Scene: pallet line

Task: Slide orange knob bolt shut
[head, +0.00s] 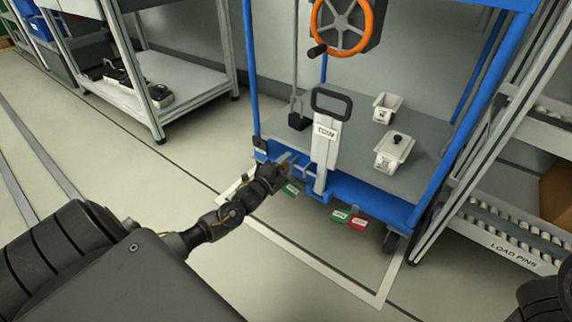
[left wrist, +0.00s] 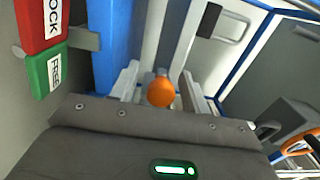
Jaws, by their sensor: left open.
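The bolt's orange knob (left wrist: 161,92) shows in the left wrist view, just ahead of my left gripper (left wrist: 157,84). A light finger shows on each side of it, with the jaws apart; I cannot tell whether they touch it. In the head view my left gripper (head: 282,170) is at the front left edge of the blue cart (head: 344,190), left of the tow handle, and mostly hides the knob and bolt. A red LOCK tag (left wrist: 40,22) and a green FREE tag (left wrist: 48,72) show at the left of the wrist view. My right gripper is out of view.
The grey tow handle (head: 325,130) stands upright right of my gripper. The cart deck carries two white bins (head: 394,151) and an orange handwheel (head: 342,48) above. More green and red tags (head: 358,222) hang at its front edge. A roller rack (head: 500,225) stands right. Floor in front is clear.

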